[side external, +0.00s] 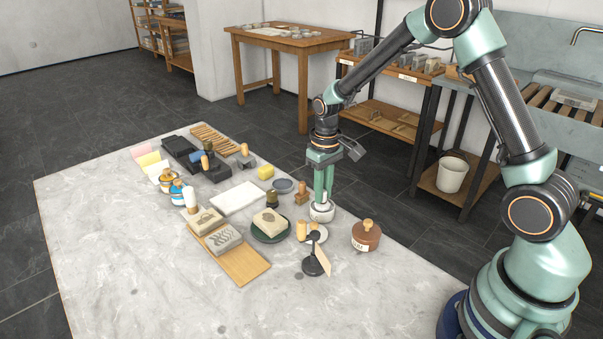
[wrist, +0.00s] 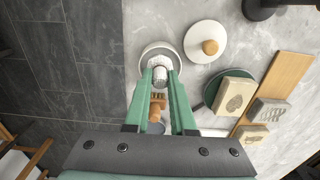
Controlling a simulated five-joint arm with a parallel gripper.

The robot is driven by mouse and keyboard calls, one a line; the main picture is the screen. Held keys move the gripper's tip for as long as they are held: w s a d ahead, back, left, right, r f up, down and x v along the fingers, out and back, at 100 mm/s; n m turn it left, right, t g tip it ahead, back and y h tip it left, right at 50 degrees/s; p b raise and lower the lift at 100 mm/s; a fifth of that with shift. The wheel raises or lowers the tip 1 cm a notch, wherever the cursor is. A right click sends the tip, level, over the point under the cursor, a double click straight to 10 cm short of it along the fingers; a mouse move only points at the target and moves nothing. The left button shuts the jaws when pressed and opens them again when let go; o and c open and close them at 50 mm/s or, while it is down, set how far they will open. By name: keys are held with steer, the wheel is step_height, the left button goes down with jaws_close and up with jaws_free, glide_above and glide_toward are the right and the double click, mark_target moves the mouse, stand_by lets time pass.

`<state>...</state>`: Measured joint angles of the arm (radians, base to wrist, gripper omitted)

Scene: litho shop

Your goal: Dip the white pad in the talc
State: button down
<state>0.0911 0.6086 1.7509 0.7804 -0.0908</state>
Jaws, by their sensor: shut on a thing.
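My gripper (wrist: 160,78) is shut on the white pad (wrist: 160,74), a small pale, ribbed piece between the green fingertips. It points straight down over a round white bowl (side external: 322,213), likely the talc dish, which also shows in the wrist view (wrist: 147,56). In the side view the fingertips and pad are at the bowl's mouth. The pad's lower end is hidden, so I cannot tell whether it touches the talc. A white disc-shaped lid with a wooden knob (wrist: 206,46) lies beside the bowl.
A brown lidded jar (side external: 366,237) and a black-based stand (side external: 315,263) are near the bowl. A green dish (side external: 270,236) bears a carved stone block. A wooden board (side external: 240,263) carries more blocks. The slab's front (side external: 150,270) is clear.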

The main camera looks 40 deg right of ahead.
steer(key=shift+r, duration=3.5)
steer(key=s+a+r, duration=0.4)
steer(key=s+r, duration=0.2)
steer(key=s, duration=0.4)
steer(key=shift+s+r, duration=0.15)
